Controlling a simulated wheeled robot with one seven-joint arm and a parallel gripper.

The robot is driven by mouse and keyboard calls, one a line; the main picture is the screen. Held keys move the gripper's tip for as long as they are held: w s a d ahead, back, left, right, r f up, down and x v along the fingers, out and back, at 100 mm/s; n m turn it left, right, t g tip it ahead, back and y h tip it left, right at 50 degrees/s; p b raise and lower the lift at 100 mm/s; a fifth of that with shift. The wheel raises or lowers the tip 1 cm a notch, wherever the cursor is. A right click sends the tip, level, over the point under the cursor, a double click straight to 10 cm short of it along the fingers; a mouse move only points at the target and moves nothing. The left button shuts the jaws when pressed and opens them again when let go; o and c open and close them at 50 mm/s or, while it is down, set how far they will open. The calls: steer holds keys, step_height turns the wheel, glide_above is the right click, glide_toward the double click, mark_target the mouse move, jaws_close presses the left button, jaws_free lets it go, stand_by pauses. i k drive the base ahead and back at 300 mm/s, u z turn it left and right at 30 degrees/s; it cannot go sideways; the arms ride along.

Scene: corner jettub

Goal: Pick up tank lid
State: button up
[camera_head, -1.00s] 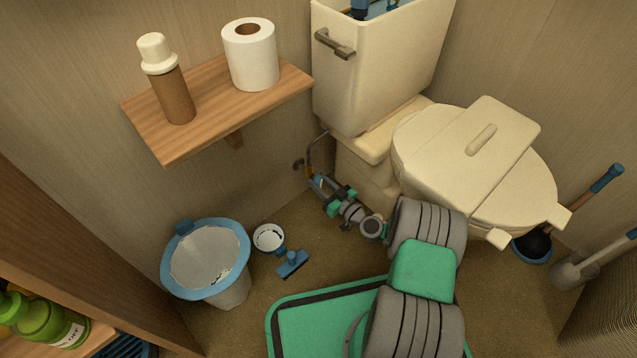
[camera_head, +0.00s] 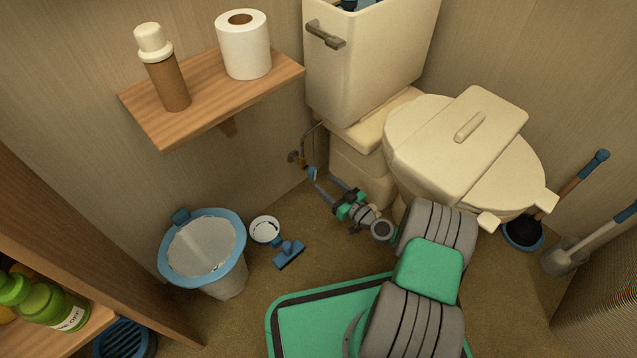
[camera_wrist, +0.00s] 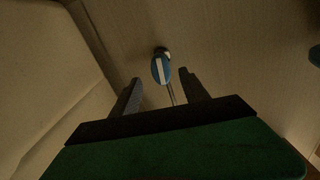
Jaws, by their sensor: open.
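The tank lid (camera_head: 487,140) is a cream slab with a raised handle. It lies across the closed toilet seat cover (camera_head: 415,125), in the head view. The open toilet tank (camera_head: 365,70) stands behind it to the left. My gripper (camera_head: 325,181) is low beside the toilet base, left of and apart from the lid. Its two fingers are apart and empty in the wrist view (camera_wrist: 156,85). A blue oval valve handle with a white stripe (camera_wrist: 160,69) shows beyond the fingers, near the wall. The lid is not identifiable in the wrist view.
A wooden shelf (camera_head: 205,100) holds a paper roll and a bottle. A bin (camera_head: 203,252) and a blue brush-like item (camera_head: 289,254) stand on the floor at left. A plunger (camera_head: 525,230) and another long-handled tool (camera_head: 567,258) are at right. The tank's side is close in the wrist view.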

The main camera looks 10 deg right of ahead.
mark_target(451, 153)
steer(key=z, duration=0.05)
steer(key=k, duration=1)
